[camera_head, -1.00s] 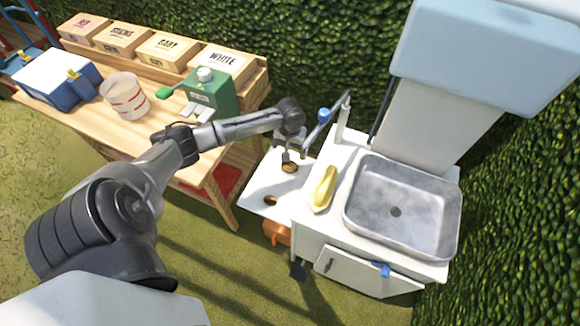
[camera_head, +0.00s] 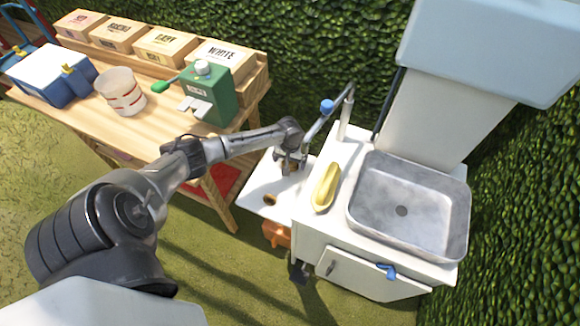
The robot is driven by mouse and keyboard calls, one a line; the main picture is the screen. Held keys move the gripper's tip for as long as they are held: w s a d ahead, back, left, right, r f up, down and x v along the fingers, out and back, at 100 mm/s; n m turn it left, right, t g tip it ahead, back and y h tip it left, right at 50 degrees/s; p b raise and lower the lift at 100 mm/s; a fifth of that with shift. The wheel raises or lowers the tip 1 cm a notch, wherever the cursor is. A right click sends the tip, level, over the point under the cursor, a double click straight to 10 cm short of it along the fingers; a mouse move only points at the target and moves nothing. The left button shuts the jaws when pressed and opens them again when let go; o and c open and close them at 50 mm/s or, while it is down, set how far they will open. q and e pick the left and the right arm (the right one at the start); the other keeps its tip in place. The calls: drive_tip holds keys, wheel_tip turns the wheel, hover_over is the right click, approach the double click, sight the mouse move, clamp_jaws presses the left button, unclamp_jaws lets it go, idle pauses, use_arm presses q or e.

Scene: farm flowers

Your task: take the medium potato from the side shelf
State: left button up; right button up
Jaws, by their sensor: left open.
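The white side shelf (camera_head: 256,207) juts out to the left of the sink unit. A brown potato (camera_head: 287,170) lies near its back right, largely hidden by my left gripper (camera_head: 289,166). A second small brown potato-like thing (camera_head: 270,200) lies nearer the shelf's front edge. I cannot tell for certain which one is the medium potato. My left gripper is open and points down, its fingers low around or just over the back potato; whether they touch it is unclear. My right gripper is not in view.
A sink unit with a grey basin (camera_head: 401,211) and a yellow long object (camera_head: 326,187) stands to the right. A blue-handled faucet (camera_head: 327,107) rises close beside my gripper. An orange object (camera_head: 275,234) sits below the shelf. A wooden table (camera_head: 157,127) with boxes stands left.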

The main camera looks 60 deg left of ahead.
use_arm(q)
wheel_tip(320, 180, down, 2)
drive_tip(key=shift+f, duration=0.15)
drive_tip(key=shift+c, duration=0.2)
drive_tip(key=c, duration=0.9)
